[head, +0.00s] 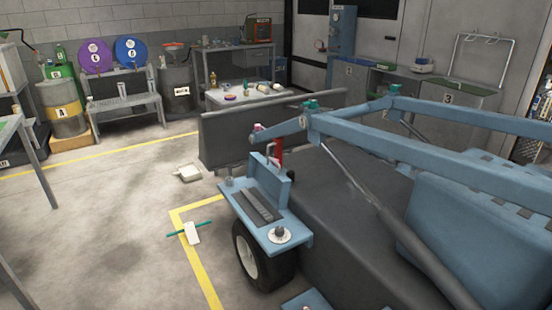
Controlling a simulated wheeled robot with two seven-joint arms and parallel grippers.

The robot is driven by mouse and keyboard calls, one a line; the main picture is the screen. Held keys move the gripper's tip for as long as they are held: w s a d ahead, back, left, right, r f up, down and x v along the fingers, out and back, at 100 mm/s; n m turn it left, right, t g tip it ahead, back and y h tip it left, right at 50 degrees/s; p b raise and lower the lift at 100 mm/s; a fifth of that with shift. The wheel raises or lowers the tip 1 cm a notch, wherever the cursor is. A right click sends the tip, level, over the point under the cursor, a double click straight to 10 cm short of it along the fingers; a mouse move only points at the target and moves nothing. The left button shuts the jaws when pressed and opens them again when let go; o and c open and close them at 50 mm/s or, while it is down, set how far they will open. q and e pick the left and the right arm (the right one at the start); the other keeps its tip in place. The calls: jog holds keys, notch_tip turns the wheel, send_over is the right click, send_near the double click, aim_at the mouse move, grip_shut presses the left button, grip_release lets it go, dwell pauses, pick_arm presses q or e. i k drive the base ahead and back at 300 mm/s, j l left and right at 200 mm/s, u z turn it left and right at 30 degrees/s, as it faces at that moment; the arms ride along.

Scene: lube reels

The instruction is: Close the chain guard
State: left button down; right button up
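A blue wheeled machine (415,150) with a dark grey body (340,210) fills the right half of the head view. At its near left corner, above a black tyre (262,262), is a blue shelf (258,236) carrying a dark ribbed strip that looks like a chain (258,206). A blue plate (278,185) stands upright along the strip's far side; it may be the chain guard, standing open, but I cannot be sure. The strip's top is uncovered. A round light-coloured disc (280,236) sits on the shelf's near end. Neither of my grippers shows.
A white tray-like object (187,173) and a white piece with a teal bar (192,233) lie on the floor left of the machine. Drums, reels and benches line the back. Floor at left is mostly clear.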

aim_at(275, 182)
jog(key=i+j+z, duration=0.35)
jog(key=i+j, duration=0.3)
jog(key=i+j+z, duration=0.35)
jog(key=i+j, duration=0.2)
jog(key=j, duration=0.3)
jog(key=i+j+z, duration=0.2)
jog(key=j, duration=0.25)
